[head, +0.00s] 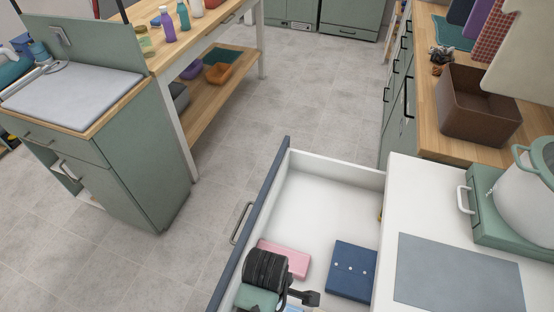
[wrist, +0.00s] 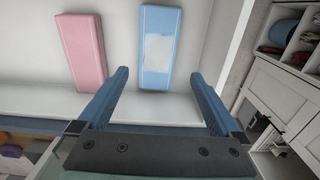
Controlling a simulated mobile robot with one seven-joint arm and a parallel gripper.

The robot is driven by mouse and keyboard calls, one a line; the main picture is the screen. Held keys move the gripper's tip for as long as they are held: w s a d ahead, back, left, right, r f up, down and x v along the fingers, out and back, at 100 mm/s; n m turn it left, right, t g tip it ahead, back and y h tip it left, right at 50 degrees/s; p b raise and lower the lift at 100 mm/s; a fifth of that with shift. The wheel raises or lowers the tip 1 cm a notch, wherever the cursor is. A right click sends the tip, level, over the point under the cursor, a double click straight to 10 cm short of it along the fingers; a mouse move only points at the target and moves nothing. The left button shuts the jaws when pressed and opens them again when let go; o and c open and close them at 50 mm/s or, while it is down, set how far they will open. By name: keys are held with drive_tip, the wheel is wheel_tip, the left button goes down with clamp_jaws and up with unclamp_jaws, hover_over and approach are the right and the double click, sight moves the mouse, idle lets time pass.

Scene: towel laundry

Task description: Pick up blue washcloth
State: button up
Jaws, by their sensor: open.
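A light blue folded cloth (wrist: 160,42) with a pale patch lies on the white drawer floor in the wrist view, ahead of my gripper and between the lines of its fingers. In the head view only a sliver of it (head: 293,309) shows at the bottom edge, mostly hidden by my arm. My gripper (wrist: 159,76) is open and empty, its two blue fingers spread apart. I cannot tell how high the fingertips are above the cloth.
A pink folded cloth (wrist: 82,48) lies left of the blue one. A navy folded item (head: 351,270) with white dots lies in the same open drawer (head: 335,170). The drawer walls stand around them. A counter with a grey panel (head: 458,276) is at the right.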

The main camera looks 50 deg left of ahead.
wheel_tip(320, 180, down, 10)
drive_tip(key=shift+w+r, duration=0.15)
idle(0.4)
drive_tip(key=c, duration=1.1)
